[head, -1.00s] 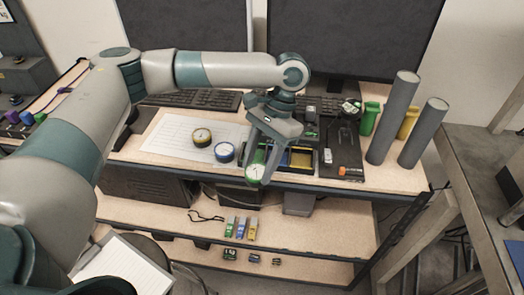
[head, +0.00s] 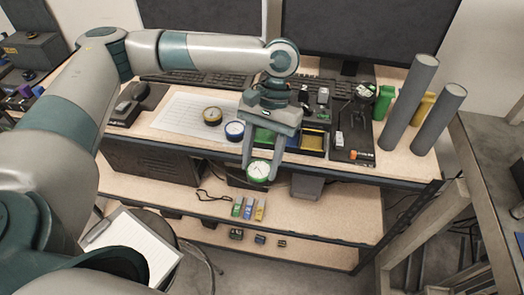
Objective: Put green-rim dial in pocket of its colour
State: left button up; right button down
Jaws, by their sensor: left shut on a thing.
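The green-rim dial (head: 258,171) has a white face and is held between the fingertips of my left gripper (head: 259,168). The gripper points down and is shut on the dial. In the picture, the dial shows just below the table's front edge, in front of the tray (head: 326,153). The tray has a green pocket (head: 264,136), a blue pocket (head: 286,141) and a yellow pocket (head: 313,142). The gripper covers parts of the green and blue pockets. The dial is apart from the tray. My right gripper is not in view.
A yellow-rim dial (head: 212,116) and a blue-rim dial (head: 235,131) lie left of the tray. Two tall grey cylinders (head: 411,100) (head: 439,118) stand at the right. A dark board (head: 352,138) with small parts lies right of the tray. A lower shelf (head: 300,215) holds small coloured items.

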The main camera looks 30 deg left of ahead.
aim_at(264, 136)
jog(key=k+z, duration=0.25)
jog(key=k, duration=0.2)
jog(key=k+j+z, duration=0.5)
jog(key=k+j, duration=0.15)
jog(key=j, duration=0.1)
